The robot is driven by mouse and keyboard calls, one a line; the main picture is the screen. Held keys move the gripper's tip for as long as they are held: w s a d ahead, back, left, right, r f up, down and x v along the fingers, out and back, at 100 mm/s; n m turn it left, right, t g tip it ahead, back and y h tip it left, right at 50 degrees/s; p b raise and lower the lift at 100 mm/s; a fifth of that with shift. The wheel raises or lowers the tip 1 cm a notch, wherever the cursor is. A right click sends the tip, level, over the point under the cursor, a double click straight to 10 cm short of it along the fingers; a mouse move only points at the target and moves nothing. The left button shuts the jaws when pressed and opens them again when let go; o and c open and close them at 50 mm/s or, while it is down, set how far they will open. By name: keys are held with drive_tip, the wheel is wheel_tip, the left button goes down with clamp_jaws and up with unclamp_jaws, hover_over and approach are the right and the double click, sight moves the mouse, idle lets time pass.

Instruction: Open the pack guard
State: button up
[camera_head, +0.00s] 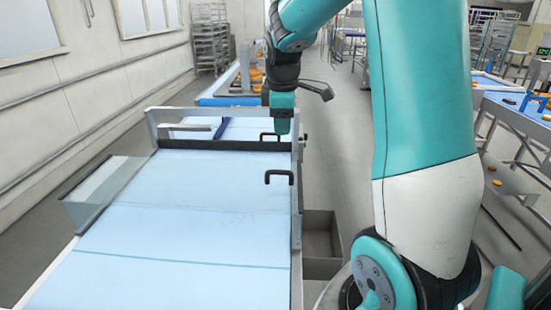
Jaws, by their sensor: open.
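A grey metal guard frame (152,130) stands across the pale blue belt, with a dark bar (225,145) along its foot. I cannot tell for sure which panel is the pack guard. One black handle (279,173) shows at the belt's right side, in front of the bar. A second black handle (268,134) shows just behind the bar. My gripper (283,130) points down at the frame's right end, beside the second handle. It is open and I see nothing in it. Its fingertips are small and partly merge with the frame, so contact cannot be told.
The pale blue belt (185,225) in front is empty. Round orange-brown goods (492,168) lie on a line at the right. My arm covers the right middle.

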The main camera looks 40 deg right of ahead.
sight(280, 171)
drive_tip(key=f+p, duration=0.1)
drive_tip(key=f, duration=0.4)
drive_tip(key=w+d+f+p, duration=0.1)
drive_tip(key=f, duration=0.4)
drive_tip(key=w+f+p, duration=0.1)
drive_tip(key=f, duration=0.4)
drive_tip(key=shift+w+d+f, duration=0.15)
drive_tip(key=shift+d+f, duration=0.05)
drive_tip(key=shift+f, duration=0.05)
clamp_jaws()
